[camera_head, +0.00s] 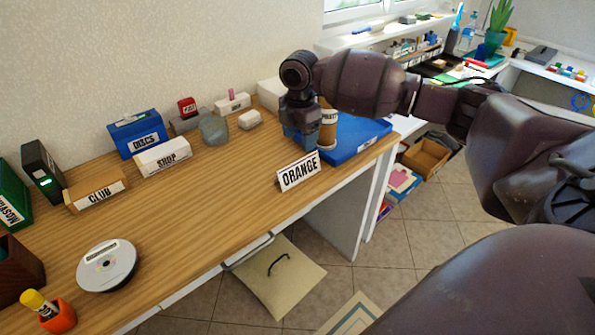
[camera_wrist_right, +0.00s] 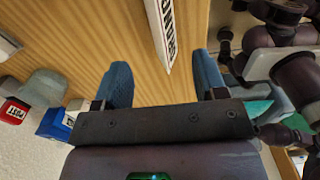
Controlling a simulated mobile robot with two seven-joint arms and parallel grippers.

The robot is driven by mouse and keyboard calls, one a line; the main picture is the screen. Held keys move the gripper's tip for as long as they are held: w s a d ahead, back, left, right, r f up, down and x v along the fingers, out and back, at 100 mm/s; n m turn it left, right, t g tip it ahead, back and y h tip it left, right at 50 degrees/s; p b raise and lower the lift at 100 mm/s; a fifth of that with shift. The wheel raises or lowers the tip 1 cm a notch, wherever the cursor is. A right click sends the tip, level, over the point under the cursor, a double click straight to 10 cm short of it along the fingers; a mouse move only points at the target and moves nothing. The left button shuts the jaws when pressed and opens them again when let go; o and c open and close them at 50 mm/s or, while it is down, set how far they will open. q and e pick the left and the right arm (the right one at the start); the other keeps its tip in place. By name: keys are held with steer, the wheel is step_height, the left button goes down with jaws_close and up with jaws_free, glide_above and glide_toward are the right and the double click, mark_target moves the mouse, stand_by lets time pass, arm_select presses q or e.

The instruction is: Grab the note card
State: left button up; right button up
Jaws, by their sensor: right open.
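The note card (camera_head: 298,172) is a white folded card reading "ORANGE". It stands upright on the wooden desk near its front edge. My right gripper (camera_head: 302,140) is above and just behind the card in the head view, with its blue fingers pointing down. In the right wrist view the card (camera_wrist_right: 162,30) lies ahead of the gap between the two spread blue fingers (camera_wrist_right: 163,70), and neither finger touches it. The right gripper is open and empty. My left gripper is not seen.
Close to the right gripper are a tan cup (camera_head: 328,130) and a blue flat box (camera_head: 362,138). Labelled boxes, including "DISCS" (camera_head: 137,133) and "SHOP" (camera_head: 163,158), stand along the wall. The mid-desk is clear.

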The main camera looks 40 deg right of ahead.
glide_above(298, 167)
steer(key=d, duration=0.1)
steer(key=f, duration=0.2)
steer(key=w+f, duration=0.1)
steer(key=f, duration=0.1)
steer(key=shift+b, duration=0.35)
steer(key=shift+s+a+f+b, duration=0.1)
steer(key=shift+f+b, duration=0.1)
steer(key=shift+f, duration=0.85)
steer(key=shift+w+a+f+b, duration=0.1)
steer(key=shift+f+b, duration=0.1)
steer(key=shift+f, duration=0.8)
steer(key=shift+s+a+f+b, duration=0.1)
steer(key=shift+f+b, duration=0.1)
steer(key=shift+f, duration=0.85)
steer(key=shift+r, duration=0.1)
steer(key=shift+c, duration=0.7)
steer(key=c, duration=0.9)
